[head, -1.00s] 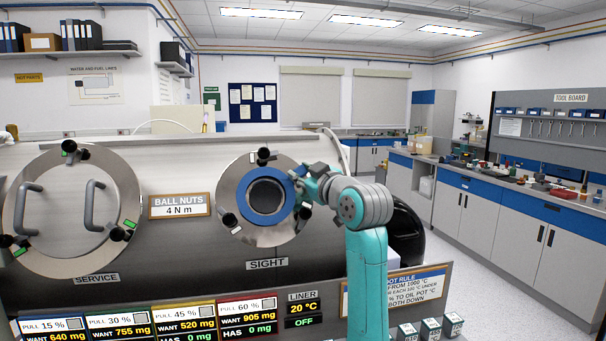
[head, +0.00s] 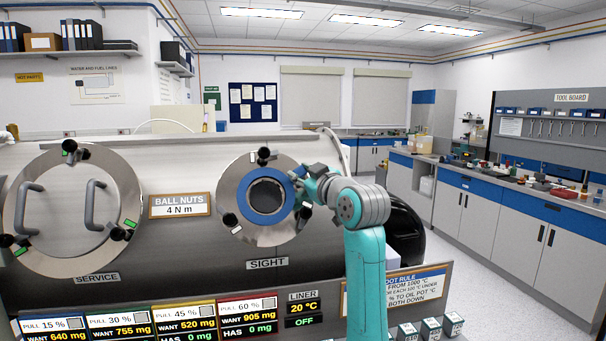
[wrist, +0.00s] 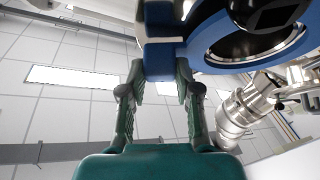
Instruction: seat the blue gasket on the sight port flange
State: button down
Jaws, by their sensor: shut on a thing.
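The blue gasket (head: 243,196) is a flat ring in front of the sight port flange (head: 231,183), a round metal plate above the SIGHT label. The ring surrounds the dark port opening (head: 266,196) in the head view. My gripper (head: 299,178) is at the ring's right edge and is shut on it. In the wrist view the fingers (wrist: 160,75) pinch a blue block-like part joined to the ring (wrist: 214,52). Whether the gasket touches the flange face or stands slightly off it, I cannot tell.
Dark clamps with pale ends (head: 263,155) stand around the flange rim, one close to my gripper. The service door (head: 72,210) with two handles is at left. Display panels (head: 246,316) lie below. Open floor (head: 490,290) is at right.

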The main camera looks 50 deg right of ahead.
jog(key=shift+w+d+f, duration=0.1)
jog(key=shift+w, duration=0.05)
jog(key=shift+w+d, duration=0.1)
jog(key=c, duration=0.7)
grip_release()
jog(key=shift+c, duration=0.2)
jog(key=v, duration=1.2)
jog(key=shift+f, duration=0.15)
